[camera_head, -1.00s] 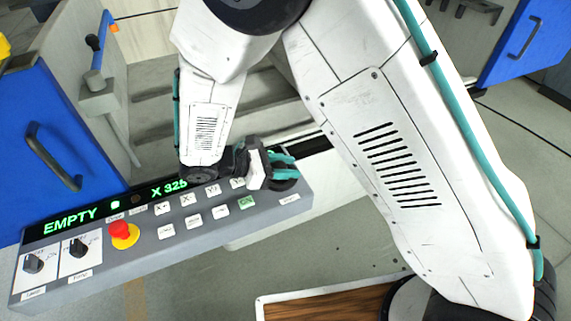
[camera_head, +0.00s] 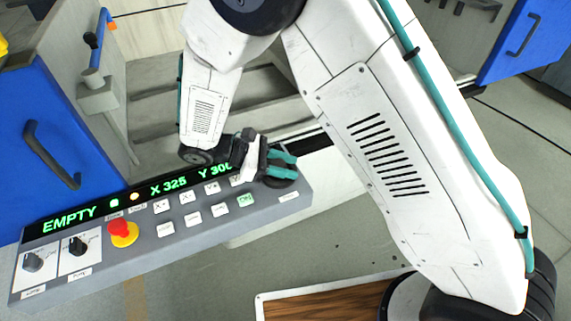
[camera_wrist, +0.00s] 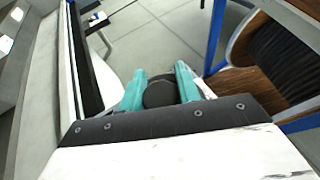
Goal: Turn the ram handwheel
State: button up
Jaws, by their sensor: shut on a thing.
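The ram handwheel (camera_head: 284,184) is a dark round knob at the right end of the grey control panel (camera_head: 180,245). My gripper (camera_head: 288,166), with teal fingers, is shut on it from above. In the wrist view the dark knob (camera_wrist: 160,92) sits between the two teal fingers (camera_wrist: 160,84), one on each side. My gripper hides part of the handwheel in the head view. The panel display (camera_head: 165,188) reads EMPTY, X 325 and Y 300, its last digit partly covered by my wrist.
A red stop button (camera_head: 122,232) on a yellow base, two black selector knobs and several white keys sit on the panel. A blue cabinet door (camera_head: 60,150) stands at left. A wooden board (camera_head: 320,305) lies below.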

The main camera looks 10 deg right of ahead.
aim_at(276, 164)
jog(key=o, duration=1)
jog(key=shift+a+f, duration=0.15)
jog(key=v, duration=0.7)
jog(key=shift+a, duration=0.3)
jog(key=shift+r, duration=0.2)
